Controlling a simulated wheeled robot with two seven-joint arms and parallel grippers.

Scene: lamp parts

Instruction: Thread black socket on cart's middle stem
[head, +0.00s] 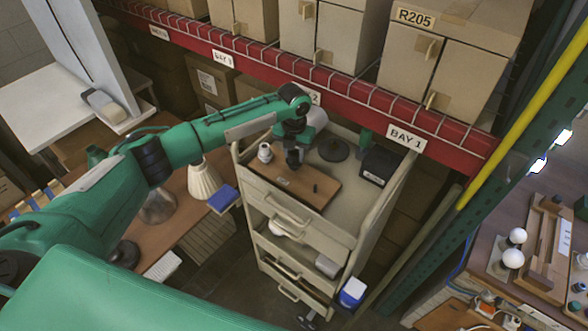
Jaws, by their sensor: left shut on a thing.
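The cart (338,228) stands below the shelf, with a brown wooden board (318,200) on its top. A short dark stem (315,188) stands upright on the right part of the board. My left gripper (293,160) points down over the back of the board and is shut on a small dark thing, probably the black socket. The gripper and wrist hide most of that thing, and I cannot tell whether it touches a stem. I cannot make out the middle stem. My right gripper is not in view.
On the cart top are a white fitting (265,152), a black disc (333,149) and a black box (378,165). The red shelf beam (350,112) runs close behind. A table (178,218) with lampshades is at left; a bench (530,240) with white bulbs is at right.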

